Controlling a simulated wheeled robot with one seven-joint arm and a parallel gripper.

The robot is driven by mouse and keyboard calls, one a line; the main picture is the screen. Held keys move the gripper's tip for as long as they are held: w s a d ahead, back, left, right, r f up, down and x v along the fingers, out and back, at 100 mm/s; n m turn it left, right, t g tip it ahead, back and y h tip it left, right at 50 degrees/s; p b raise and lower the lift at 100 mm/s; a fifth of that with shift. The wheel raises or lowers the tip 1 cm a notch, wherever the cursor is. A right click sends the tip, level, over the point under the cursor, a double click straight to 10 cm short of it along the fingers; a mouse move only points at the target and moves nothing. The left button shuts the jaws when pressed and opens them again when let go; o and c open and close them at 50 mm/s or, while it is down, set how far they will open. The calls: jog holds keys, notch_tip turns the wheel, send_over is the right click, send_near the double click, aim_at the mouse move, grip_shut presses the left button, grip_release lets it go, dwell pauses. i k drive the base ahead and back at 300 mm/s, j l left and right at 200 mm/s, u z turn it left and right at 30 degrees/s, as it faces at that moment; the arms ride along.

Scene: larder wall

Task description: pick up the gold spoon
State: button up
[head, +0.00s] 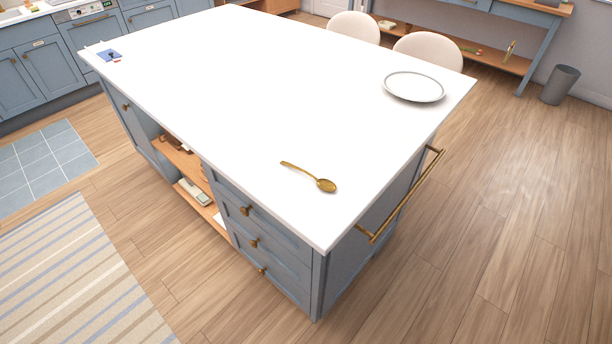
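The gold spoon (310,177) lies flat on the white top of the kitchen island (240,90), near the island's front right corner. Its handle points to the upper left and its bowl to the lower right. Nothing touches or covers it. My gripper is not in view.
A white plate (414,87) lies near the island's right edge. A small blue item (109,55) lies at its far left corner. A brass rail (408,196) juts from the right end. Two pale chairs (428,50) stand behind. The floor (500,220) at the right is clear.

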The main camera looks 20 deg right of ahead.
aim_at(326, 185)
jog(key=i+l+u, duration=0.2)
jog(key=u, duration=0.3)
jog(key=i+l+u, duration=0.15)
jog(key=l+u, duration=0.8)
jog(key=i+j, duration=0.05)
